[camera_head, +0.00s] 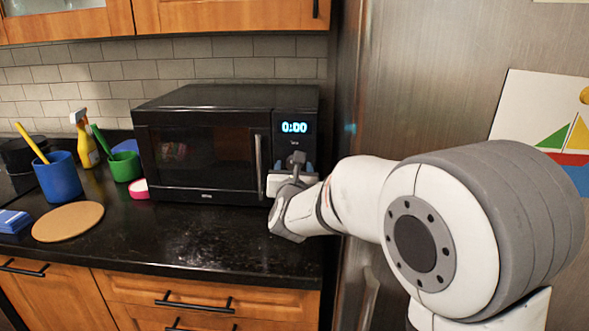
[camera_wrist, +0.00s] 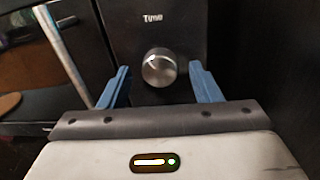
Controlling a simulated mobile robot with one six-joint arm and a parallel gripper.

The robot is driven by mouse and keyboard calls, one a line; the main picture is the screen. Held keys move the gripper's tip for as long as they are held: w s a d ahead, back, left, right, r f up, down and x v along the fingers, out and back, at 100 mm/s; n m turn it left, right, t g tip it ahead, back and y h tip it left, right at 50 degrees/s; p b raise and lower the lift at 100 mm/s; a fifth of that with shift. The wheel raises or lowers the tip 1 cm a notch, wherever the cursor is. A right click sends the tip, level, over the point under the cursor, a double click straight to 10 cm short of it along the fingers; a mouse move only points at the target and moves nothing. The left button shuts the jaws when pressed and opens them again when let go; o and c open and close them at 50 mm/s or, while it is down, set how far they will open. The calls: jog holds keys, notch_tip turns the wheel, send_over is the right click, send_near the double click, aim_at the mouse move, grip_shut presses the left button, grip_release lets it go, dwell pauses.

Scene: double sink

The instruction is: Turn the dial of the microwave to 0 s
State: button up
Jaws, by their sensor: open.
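The black microwave (camera_head: 195,160) stands on the dark counter against the tiled wall, its door shut. Its display (camera_head: 294,127) reads 0:00 in blue. In the wrist view the round silver dial (camera_wrist: 159,68) sits on the control panel below the word "Time". My gripper (camera_wrist: 160,82) is open, with one blue finger on each side of the dial. A gap shows between each finger and the dial, so neither seems to touch it. In the head view my gripper (camera_head: 293,168) is in front of the panel, and my arm hides the dial.
The microwave's vertical door handle (camera_head: 258,167) is just left of my gripper; it also shows in the wrist view (camera_wrist: 66,55). A steel fridge (camera_head: 430,80) stands close on the right. A blue cup (camera_head: 58,176), a green cup (camera_head: 125,166) and a round board (camera_head: 68,221) are at left. The front counter is clear.

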jog(key=shift+c, duration=0.4)
jog(key=c, duration=0.9)
jog(key=shift+d, duration=0.1)
jog(key=shift+f+n+b, duration=0.1)
jog(key=shift+n+b, duration=0.2)
jog(key=shift+b, duration=0.15)
